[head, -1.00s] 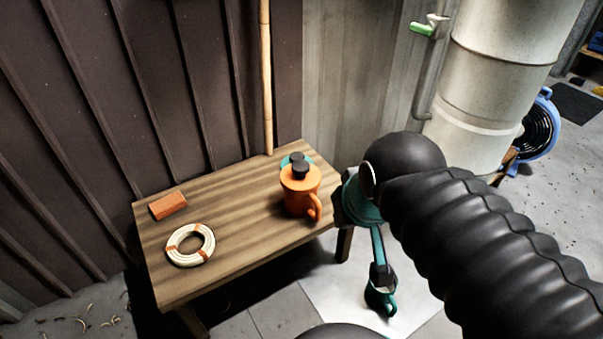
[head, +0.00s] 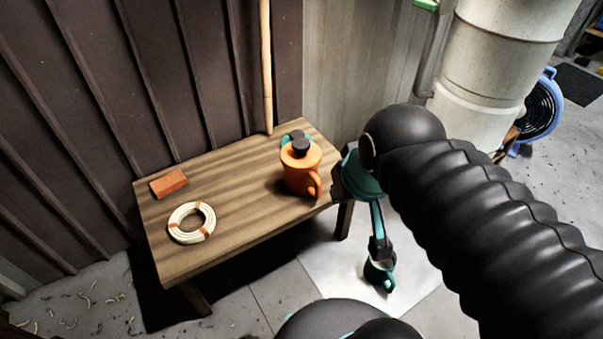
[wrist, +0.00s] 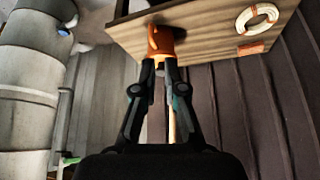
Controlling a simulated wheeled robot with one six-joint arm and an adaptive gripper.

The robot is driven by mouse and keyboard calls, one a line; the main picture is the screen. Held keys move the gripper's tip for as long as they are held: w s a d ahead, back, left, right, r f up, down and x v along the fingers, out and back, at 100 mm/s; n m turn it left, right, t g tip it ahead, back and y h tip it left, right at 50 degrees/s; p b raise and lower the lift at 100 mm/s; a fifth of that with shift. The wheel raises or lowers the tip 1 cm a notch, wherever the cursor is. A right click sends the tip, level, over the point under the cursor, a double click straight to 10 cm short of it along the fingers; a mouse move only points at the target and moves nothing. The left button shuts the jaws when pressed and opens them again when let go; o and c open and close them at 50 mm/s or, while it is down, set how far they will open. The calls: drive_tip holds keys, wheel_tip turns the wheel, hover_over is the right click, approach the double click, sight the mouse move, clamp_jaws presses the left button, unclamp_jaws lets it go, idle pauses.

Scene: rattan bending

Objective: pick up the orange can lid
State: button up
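An orange can (head: 301,180) with a handle on its right stands upright near the right end of the wooden bench. Its orange lid (head: 288,157) with a black knob (head: 301,146) sits on top. In the wrist view the orange can (wrist: 159,38) shows at the top centre, beyond my fingertips; the lid cannot be told apart there. My gripper (wrist: 159,64) is open, with a narrow gap between its fingertips and nothing seen between them. In the head view my arm ends right of the can, and the fingertips cannot be made out clearly.
The wooden bench (head: 237,203) also holds a reddish brick (head: 168,183) and a pale coil (head: 175,217) to the left. A teal item (head: 285,139) is partly hidden behind the can. A bamboo pole (head: 266,70) stands behind. A pipe (head: 490,70) and blue fan (head: 541,110) stand right.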

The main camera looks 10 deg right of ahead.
drive_tip(key=o, duration=0.4)
drive_tip(key=shift+w+f, duration=0.4)
drive_tip(key=o, duration=0.8)
drive_tip(key=shift+w+a+f+g, duration=0.15)
drive_tip(key=shift+w+f+g, duration=0.55)
drive_tip(key=shift+w+g, duration=0.15)
drive_tip(key=shift+c, duration=0.2)
drive_tip(key=m+g+h+p, duration=0.1)
drive_tip(key=m+g+p, duration=0.15)
drive_tip(key=m, duration=0.55)
approach(301, 143)
drive_tip(key=f, duration=0.2)
drive_tip(key=w+f, duration=0.1)
drive_tip(key=f, duration=0.2)
drive_tip(key=shift+w+b, duration=0.1)
drive_tip(key=shift+b, duration=0.3)
drive_tip(key=shift+w+d+f, duration=0.1)
drive_tip(key=shift+d+f, duration=0.1)
drive_tip(key=shift+f, duration=1.15)
drive_tip(key=shift+w+d+f, duration=0.1)
drive_tip(key=shift+d+f, duration=0.1)
drive_tip(key=shift+f, duration=1.2)
